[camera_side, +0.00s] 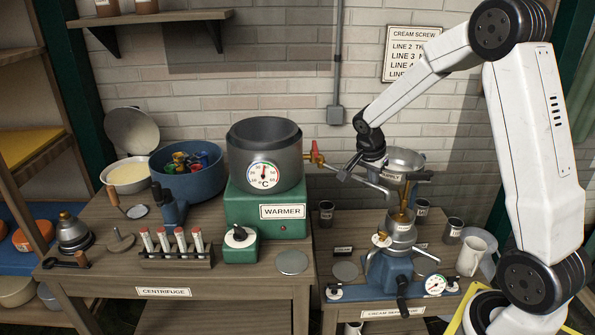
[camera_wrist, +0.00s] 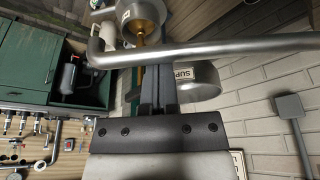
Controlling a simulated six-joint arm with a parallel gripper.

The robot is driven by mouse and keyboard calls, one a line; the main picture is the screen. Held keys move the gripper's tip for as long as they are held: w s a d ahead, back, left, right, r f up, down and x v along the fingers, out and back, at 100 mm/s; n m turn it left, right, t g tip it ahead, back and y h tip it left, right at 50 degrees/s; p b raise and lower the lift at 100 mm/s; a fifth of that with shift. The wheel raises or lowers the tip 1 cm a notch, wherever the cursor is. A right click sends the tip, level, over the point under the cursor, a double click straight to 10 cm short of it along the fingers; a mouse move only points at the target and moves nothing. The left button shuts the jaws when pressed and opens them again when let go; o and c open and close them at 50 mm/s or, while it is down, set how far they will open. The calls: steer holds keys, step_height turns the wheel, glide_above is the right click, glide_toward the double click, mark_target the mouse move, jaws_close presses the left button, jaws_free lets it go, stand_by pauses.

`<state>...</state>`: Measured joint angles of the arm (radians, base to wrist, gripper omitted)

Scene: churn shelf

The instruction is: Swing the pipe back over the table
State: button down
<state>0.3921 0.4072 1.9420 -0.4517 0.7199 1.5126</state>
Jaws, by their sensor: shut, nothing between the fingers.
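The grey pipe (camera_side: 375,184) runs right from the red-handled valve (camera_side: 315,155) on the warmer pot (camera_side: 264,155), its far end close to the supply bowl (camera_side: 405,160) over the cream separator. In the wrist view, the pipe (camera_wrist: 220,47) crosses the upper part and bends at its left end. My gripper (camera_side: 346,174) is shut and empty beside the pipe. In the wrist view its fingers (camera_wrist: 158,80) point up at the pipe and overlap it; I cannot tell whether they touch. The fingertips are partly hidden.
A yellow stream (camera_side: 403,198) runs below the supply bowl into the separator (camera_side: 393,270). Cups and a white jug (camera_side: 470,255) stand to its right. The centrifuge table (camera_side: 160,275) at left holds a tube rack (camera_side: 175,255) and a blue tub (camera_side: 190,180). The brick wall is behind.

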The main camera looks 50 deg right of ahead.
steer(key=shift+a, duration=0.3)
steer(key=shift+a+m, duration=0.25)
steer(key=shift+m, duration=0.15)
steer(key=w+a+m+g, duration=0.1)
steer(key=w+a+m, duration=0.3)
steer(key=a, duration=0.3)
steer(key=w+a+m+g+y, duration=0.1)
steer(key=w+a+m, duration=0.2)
steer(key=w+a, duration=0.2)
steer(key=shift+a+m, duration=0.4)
steer(key=shift+a, duration=1)
steer(key=shift+w, duration=0.1)
